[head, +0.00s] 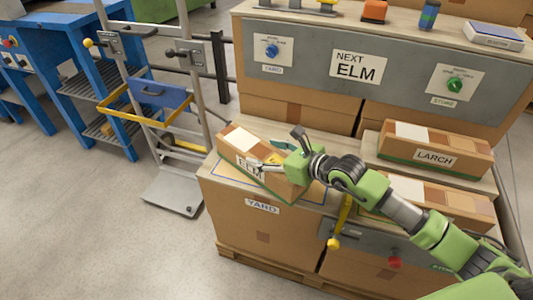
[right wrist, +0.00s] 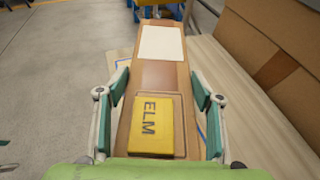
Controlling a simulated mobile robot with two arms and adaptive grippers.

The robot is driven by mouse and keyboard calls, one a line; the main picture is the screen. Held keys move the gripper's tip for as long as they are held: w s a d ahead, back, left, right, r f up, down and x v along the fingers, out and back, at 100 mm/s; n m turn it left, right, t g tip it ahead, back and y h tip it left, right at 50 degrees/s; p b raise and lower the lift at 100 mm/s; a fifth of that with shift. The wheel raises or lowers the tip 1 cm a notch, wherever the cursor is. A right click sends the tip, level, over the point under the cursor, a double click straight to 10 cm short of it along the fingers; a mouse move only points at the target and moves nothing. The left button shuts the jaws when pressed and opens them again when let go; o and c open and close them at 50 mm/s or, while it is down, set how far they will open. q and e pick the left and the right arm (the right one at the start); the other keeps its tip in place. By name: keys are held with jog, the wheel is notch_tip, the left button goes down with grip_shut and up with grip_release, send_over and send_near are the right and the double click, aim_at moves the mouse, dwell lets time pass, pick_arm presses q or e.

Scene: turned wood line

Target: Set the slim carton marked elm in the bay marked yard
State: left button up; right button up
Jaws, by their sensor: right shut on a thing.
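The slim carton marked elm (head: 289,187) is a brown box with a green lower stripe, a white patch and a yellow ELM label on top. My right gripper (head: 275,157) is shut on it, one finger along each long side, as the right wrist view shows with the carton (right wrist: 158,75) between the fingers. The carton lies askew over the blue-outlined bay marked yard (head: 232,176), above the YARD label (head: 262,205). I cannot tell whether its underside touches the surface. My left gripper is out of view.
A carton marked larch (head: 435,157) and another similar carton (head: 440,204) lie to the right. Behind stands a grey panel (head: 312,65) with a NEXT ELM sign (head: 358,67) and knobs. A hand truck (head: 172,195) stands on the floor at left. A yellow-handled lever (head: 334,243) hangs in front.

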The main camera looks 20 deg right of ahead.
jog(key=shift+r, duration=0.1)
jog(key=o, duration=1.9)
jog(key=shift+f, duration=0.2)
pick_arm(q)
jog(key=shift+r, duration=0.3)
pick_arm(e)
jog(key=shift+o, duration=0.2)
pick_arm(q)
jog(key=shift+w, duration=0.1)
pick_arm(e)
jog(key=shift+r, duration=0.15)
jog(key=p+v, duration=0.1)
jog(key=v, duration=0.9)
jog(key=shift+s+d, duration=0.1)
jog(key=shift+d, duration=0.05)
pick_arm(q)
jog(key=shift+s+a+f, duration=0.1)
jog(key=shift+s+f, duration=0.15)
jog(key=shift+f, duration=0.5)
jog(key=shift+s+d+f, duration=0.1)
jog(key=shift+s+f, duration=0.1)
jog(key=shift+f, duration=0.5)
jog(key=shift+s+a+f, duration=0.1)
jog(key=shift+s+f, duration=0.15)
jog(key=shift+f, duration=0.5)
pick_arm(e)
jog(key=shift+v, duration=0.9)
